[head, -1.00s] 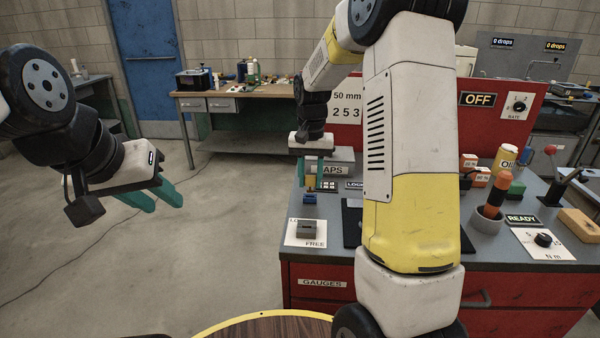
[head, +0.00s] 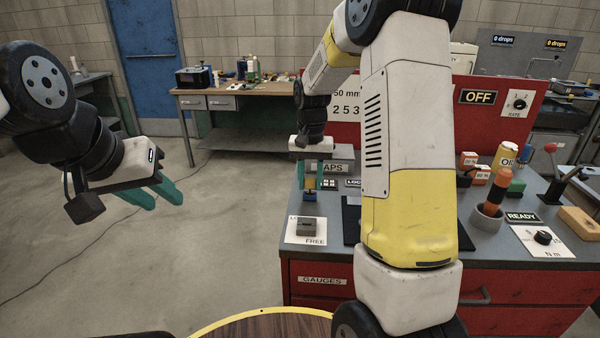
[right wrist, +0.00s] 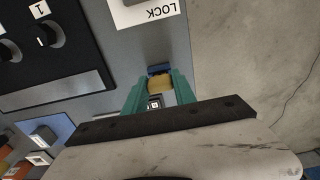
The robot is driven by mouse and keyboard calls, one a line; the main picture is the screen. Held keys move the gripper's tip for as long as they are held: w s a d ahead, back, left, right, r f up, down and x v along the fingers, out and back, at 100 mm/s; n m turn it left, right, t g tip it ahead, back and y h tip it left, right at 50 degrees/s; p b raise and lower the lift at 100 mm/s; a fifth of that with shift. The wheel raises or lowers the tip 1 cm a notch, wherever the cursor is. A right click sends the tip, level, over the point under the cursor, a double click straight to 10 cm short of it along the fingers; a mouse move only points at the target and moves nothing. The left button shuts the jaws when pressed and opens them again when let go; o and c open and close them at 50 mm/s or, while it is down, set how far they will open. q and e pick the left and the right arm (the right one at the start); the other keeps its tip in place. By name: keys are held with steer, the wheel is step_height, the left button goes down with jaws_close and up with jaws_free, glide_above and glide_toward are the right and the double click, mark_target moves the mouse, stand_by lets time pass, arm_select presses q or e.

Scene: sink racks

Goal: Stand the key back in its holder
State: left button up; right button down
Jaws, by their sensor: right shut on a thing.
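My right gripper (head: 311,182) is over the left part of the bench, fingers pointing down. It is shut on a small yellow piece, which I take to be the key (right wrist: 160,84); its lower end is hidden. A small blue block, seemingly the holder (head: 309,197), shows right below the fingers; a blue edge also shows beyond the yellow piece in the right wrist view (right wrist: 159,69). I cannot tell whether the key is in the holder or just above it. My left gripper (head: 158,194) is open and empty, over the floor away from the bench.
A grey lock block (head: 306,226) on a white LOCK/FREE plate stands nearer on the bench. A dark panel (right wrist: 50,55) with numbered sockets lies beside the gripper. An orange-handled tool (head: 496,190) stands in a cup at right. My right arm hides the middle of the bench.

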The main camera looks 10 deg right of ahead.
mark_target(310, 178)
steer(key=shift+f, duration=0.45)
steer(key=c, duration=0.9)
jaws_free()
steer(key=shift+c, duration=0.2)
steer(key=shift+r, duration=0.1)
step_height(310, 178, up, 7)
steer(key=shift+r, duration=0.3)
